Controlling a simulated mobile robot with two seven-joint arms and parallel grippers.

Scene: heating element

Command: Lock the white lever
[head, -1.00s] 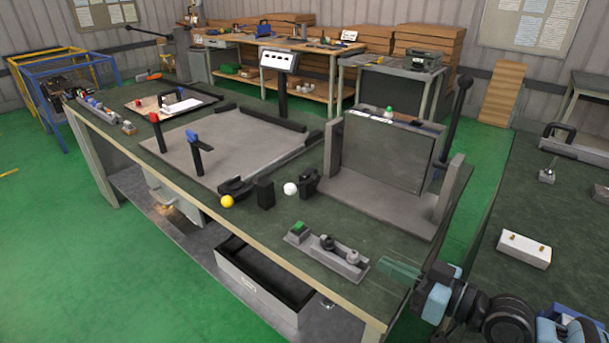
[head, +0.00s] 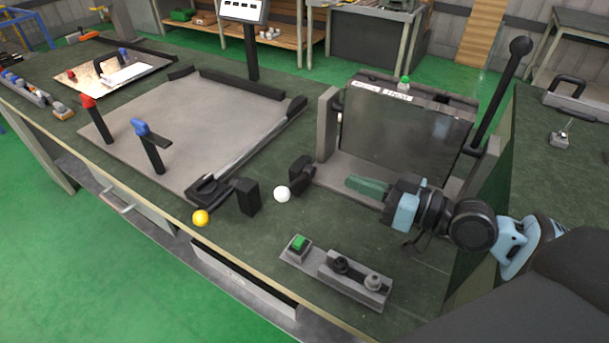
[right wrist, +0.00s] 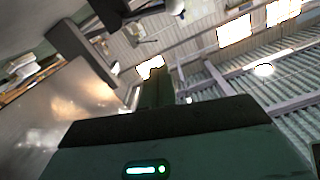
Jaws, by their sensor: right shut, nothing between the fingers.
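The white lever has a round white knob (head: 282,194) and a black bracket (head: 301,170) behind it, at the front of the green table beside the upright grey plate. In the right wrist view the white knob (right wrist: 175,6) shows at the top edge, partly cut off. My right gripper (head: 352,184) is shut and empty, its green fingers pointing left. It is to the right of the white knob and apart from it. The fingers also show in the right wrist view (right wrist: 157,85). My left gripper is out of view.
A yellow knob (head: 201,218) with a black block (head: 247,197) stands left of the white lever. The upright grey plate (head: 405,135) is right behind my right gripper.

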